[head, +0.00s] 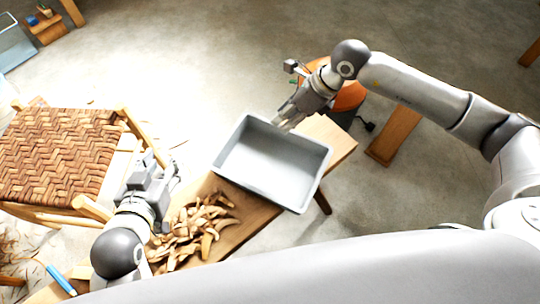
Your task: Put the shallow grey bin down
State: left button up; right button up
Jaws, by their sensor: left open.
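The shallow grey bin (272,166) is empty and lies over the right part of a wooden bench (340,142), its near right corner reaching past the bench edge. I cannot tell whether it touches the bench. My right gripper (287,121) comes from the upper right and is shut on the bin's far rim. My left gripper (150,172) is open and empty, to the left of the bin, between the woven seat and the bark strips. It is apart from the bin.
A heap of curled bark strips (195,230) covers the bench left of the bin. A chair with a woven bark seat (62,155) stands at the left. An orange round thing (348,97) is behind my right gripper. A blue pen-like tool (61,280) lies lower left.

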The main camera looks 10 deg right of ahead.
jog(key=shift+h, duration=0.7)
jog(key=f, duration=0.1)
jog(key=w+d+f+b, duration=0.1)
jog(key=f, duration=0.3)
jog(key=shift+w+d, duration=0.4)
jog(key=shift+w+a+f+b, duration=0.2)
jog(key=shift+f+b, duration=0.2)
jog(key=shift+f, duration=0.2)
jog(key=b+x, duration=0.1)
jog(key=x, duration=0.3)
jog(key=shift+w, duration=0.1)
jog(key=shift+f+b, duration=0.25)
jog(key=shift+b, duration=0.05)
pick_arm(q)
notch_tip(320, 180, up, 15)
jog(key=w+d+t+h, duration=0.2)
jog(key=t+h, duration=0.1)
jog(key=t, duration=0.5)
jog(key=shift+w+d+f+m+t, duration=0.15)
jog(key=shift+w+d+m+t, duration=0.15)
jog(key=shift+t, duration=0.1)
pick_arm(e)
jog(key=shift+c, duration=0.2)
grip_shut()
jog(key=shift+w, duration=0.1)
